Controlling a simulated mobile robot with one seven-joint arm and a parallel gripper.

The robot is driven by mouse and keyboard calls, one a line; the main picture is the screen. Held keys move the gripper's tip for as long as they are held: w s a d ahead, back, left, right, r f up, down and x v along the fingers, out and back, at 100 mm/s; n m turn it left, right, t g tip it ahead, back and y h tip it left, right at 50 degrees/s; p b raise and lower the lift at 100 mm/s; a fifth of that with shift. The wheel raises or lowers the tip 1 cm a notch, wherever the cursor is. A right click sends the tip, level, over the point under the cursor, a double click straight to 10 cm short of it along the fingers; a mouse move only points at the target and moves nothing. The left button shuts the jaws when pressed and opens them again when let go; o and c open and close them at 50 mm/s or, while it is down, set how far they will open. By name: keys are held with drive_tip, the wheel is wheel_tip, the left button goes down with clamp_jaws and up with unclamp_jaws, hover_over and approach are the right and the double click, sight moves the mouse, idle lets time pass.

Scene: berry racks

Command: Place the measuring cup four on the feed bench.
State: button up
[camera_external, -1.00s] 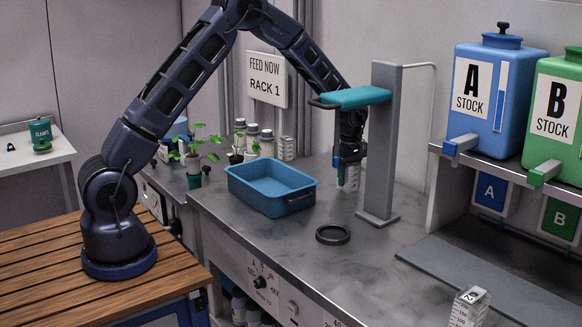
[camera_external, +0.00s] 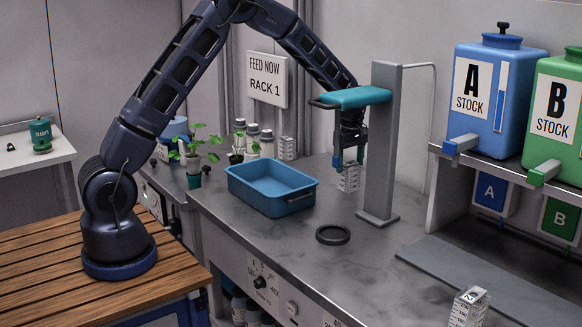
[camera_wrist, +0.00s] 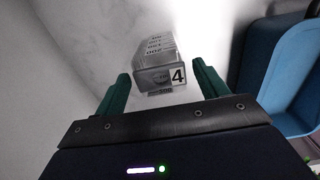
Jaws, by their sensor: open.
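The measuring cup four (camera_wrist: 155,52) is a clear, boxy cup with printed graduations and a black 4 on a white label. It stands on the grey bench top (camera_external: 290,245) near the back, beside the grey post, and shows in the external view (camera_external: 348,179) partly below my fingers. My gripper (camera_external: 349,158) is open just above the cup. In the wrist view the green fingertips (camera_wrist: 161,72) stand apart on either side of the cup's near end, with gaps and no visible contact.
A blue tub (camera_external: 240,187) stands left of the cup. A grey post (camera_external: 380,150) with a teal arm (camera_external: 352,97) rises close to the right. A black ring (camera_external: 333,235) lies in front. Another measuring cup (camera_external: 468,308) stands at the front right. Plants and bottles stand behind the tub.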

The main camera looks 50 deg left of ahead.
drive_tip(key=s+a+r+m+t, duration=0.15)
drive_tip(key=s+r, duration=0.35)
drive_tip(key=r, duration=0.5)
drive_tip(key=s+a+r+m, duration=0.1)
drive_tip(key=s+r+m, duration=0.2)
drive_tip(key=s+r, duration=0.45)
drive_tip(key=s+a+r+m, duration=0.3)
drive_tip(key=s+r+m, duration=0.2)
drive_tip(key=s+r, duration=0.65)
drive_tip(key=s+f+m+t, duration=0.1)
drive_tip(key=s+m, duration=0.3)
drive_tip(key=s, duration=0.9)
drive_tip(key=s+a+f+m+t, duration=0.1)
drive_tip(key=s+m, duration=0.3)
drive_tip(key=s, duration=0.9)
drive_tip(key=shift+a+f+t, duration=0.25)
drive_tip(key=shift+f+t, duration=0.15)
drive_tip(key=shift+t, duration=0.15)
